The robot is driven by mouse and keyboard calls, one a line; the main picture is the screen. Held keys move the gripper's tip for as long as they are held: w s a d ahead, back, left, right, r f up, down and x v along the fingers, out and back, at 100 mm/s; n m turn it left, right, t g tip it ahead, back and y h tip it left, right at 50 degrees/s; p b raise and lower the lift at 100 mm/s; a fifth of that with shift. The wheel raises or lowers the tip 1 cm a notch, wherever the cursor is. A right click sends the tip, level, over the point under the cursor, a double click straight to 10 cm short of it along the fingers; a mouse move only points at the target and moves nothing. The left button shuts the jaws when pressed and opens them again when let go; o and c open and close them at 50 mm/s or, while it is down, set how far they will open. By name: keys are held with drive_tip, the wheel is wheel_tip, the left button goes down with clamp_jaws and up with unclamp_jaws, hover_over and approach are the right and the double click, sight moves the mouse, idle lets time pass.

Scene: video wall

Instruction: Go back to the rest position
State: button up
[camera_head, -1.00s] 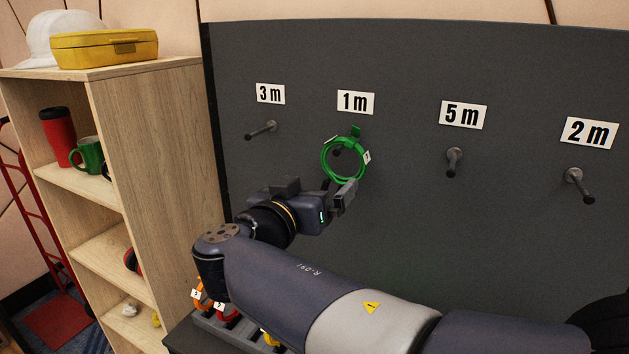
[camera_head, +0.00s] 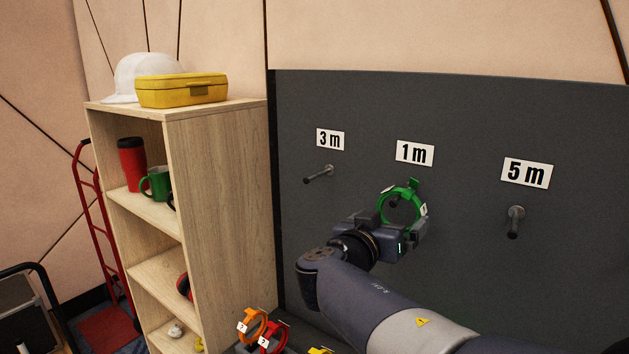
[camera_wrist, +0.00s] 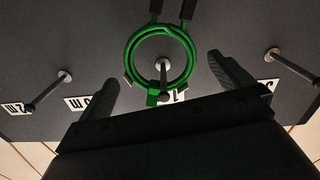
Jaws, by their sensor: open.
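A green cable coil (camera_head: 401,207) hangs on the peg under the 1 m label (camera_head: 415,153). In the wrist view the peg (camera_wrist: 163,75) passes through the green coil (camera_wrist: 131,62). My gripper (camera_head: 408,229) is just below the coil in the head view and partly overlaps its lower edge. In the wrist view my gripper (camera_wrist: 162,72) is open, with one finger on each side of the coil and visible gaps between. Nothing is held.
The 3 m peg (camera_head: 319,173) and 5 m peg (camera_head: 515,222) are bare. A wooden shelf (camera_head: 223,150) stands left of the dark board (camera_head: 470,115). Orange (camera_head: 252,325) and red (camera_head: 272,338) coils stand low beside the shelf, with part of a yellow one (camera_head: 320,350).

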drive_tip(key=shift+w+d+r+p, duration=0.2)
drive_tip(key=shift+w+d+p, duration=0.3)
drive_tip(key=shift+w, duration=0.1)
drive_tip(key=shift+w+d+r+p, duration=0.2)
drive_tip(key=shift+w+d+p, duration=0.2)
drive_tip(key=shift+w+p, duration=0.15)
drive_tip(key=shift+f, duration=0.15)
